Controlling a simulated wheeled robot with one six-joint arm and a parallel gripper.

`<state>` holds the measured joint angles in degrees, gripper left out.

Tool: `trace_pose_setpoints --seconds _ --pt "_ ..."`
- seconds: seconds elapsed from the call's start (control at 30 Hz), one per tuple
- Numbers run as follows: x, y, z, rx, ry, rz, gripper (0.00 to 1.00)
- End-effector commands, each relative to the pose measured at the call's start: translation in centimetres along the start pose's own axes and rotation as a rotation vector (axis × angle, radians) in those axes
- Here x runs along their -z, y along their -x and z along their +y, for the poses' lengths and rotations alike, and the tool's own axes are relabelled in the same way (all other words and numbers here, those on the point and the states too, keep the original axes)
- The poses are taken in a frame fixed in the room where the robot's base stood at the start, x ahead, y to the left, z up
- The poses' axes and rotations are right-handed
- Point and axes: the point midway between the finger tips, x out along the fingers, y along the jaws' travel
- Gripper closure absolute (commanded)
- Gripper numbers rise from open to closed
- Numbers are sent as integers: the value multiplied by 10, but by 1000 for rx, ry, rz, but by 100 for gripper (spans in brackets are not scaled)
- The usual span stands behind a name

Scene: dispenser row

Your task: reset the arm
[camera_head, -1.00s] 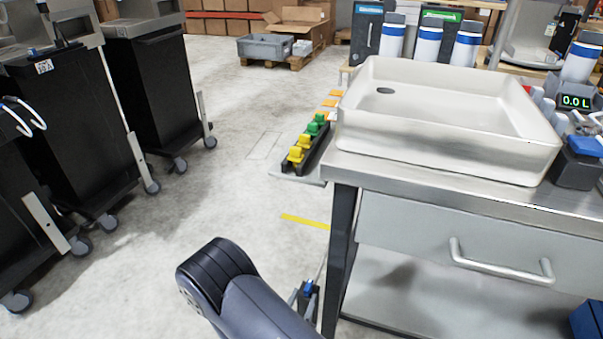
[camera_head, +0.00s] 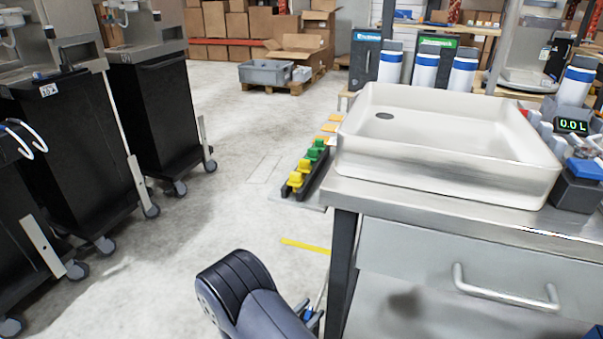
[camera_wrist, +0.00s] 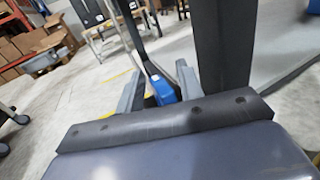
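My gripper (camera_wrist: 160,84) shows in the wrist view as two grey fingers standing apart beyond a dark bar. A small blue thing (camera_wrist: 163,92) shows between them, close to the bar; I cannot tell whether they grip it or it lies behind them. In the head view my arm comes up from the bottom edge, and my gripper (camera_head: 310,318) is low beside the steel table's leg, partly hidden by my arm, with a touch of blue at it. It is over the floor, left of the table and below its top.
A steel table (camera_head: 440,222) with a drawer carries a large white basin (camera_head: 440,180). A narrow rack (camera_head: 312,172) with yellow and green pieces lies at its left edge. Black wheeled cabinets (camera_head: 160,110) stand at left. The floor between is free.

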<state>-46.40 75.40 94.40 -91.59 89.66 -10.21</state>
Motion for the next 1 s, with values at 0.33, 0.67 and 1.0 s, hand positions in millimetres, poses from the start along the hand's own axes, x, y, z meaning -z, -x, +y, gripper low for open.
trace_pose_setpoints --seconds 0.33,0.67,1.0 --pt "-2 35 6 126 0 -1 65" --pt "-1 96 13 126 -1 0 65" --pt "-4 100 11 168 -80 27 65"
